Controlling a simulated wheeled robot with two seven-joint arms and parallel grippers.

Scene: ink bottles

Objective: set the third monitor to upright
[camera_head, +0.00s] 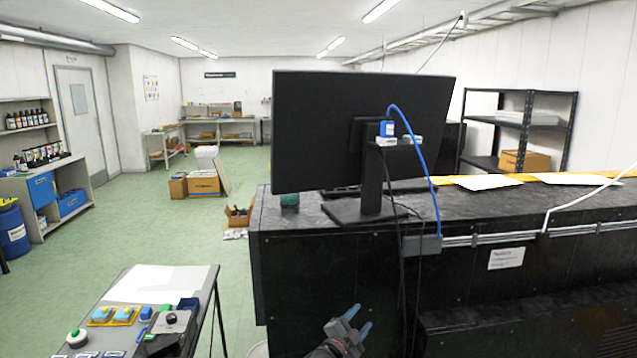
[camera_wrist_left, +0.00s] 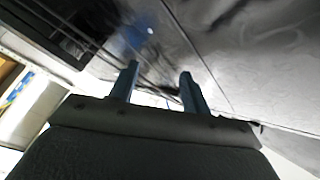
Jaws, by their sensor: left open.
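One black monitor (camera_head: 320,125) stands on the black counter (camera_head: 290,215), with its back towards me. Its panel leans slightly to one side, with the top edge sloping down to the right. A stand (camera_head: 371,190) holds it, and a blue cable (camera_head: 425,170) hangs from its back. I cannot tell whether this is the third monitor; no other monitor shows clearly. My left gripper (camera_head: 358,320) is in front of the counter, below the monitor, open and empty. Its two fingers also show in the left wrist view (camera_wrist_left: 158,85). My right gripper is not in view.
A small table (camera_head: 160,285) with blue and yellow parts stands at the lower left. Shelves with bottles (camera_head: 40,155) are at the far left. Papers (camera_head: 487,182) and a white cable (camera_head: 590,192) lie on the counter's right. The green floor at left centre is mostly clear.

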